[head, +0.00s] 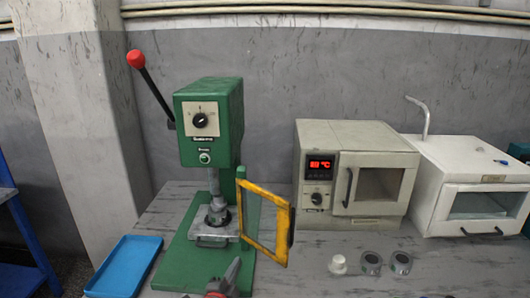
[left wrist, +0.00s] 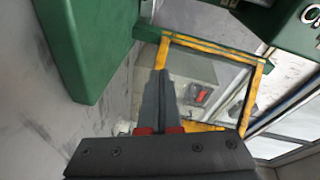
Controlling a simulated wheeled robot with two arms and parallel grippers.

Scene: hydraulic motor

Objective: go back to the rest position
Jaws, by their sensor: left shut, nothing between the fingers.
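My left gripper (head: 232,268) shows at the bottom of the head view, in front of the green press (head: 212,120). In the left wrist view its two fingers (left wrist: 161,85) are together with nothing between them. The press has a red-knobbed lever (head: 136,60) raised to the upper left. Its yellow-framed clear guard (head: 282,235) stands swung out to the right; the frame also shows in the left wrist view (left wrist: 205,46), behind the fingertips. Whether the fingers touch it I cannot tell. My right gripper is not in view.
A blue tray (head: 124,266) lies left of the press. A beige oven (head: 320,150) with a red display and a white cabinet (head: 450,170) stand to the right. A white knob-like part (head: 338,265) and two metal rings (head: 371,262) lie on the table in front of the oven.

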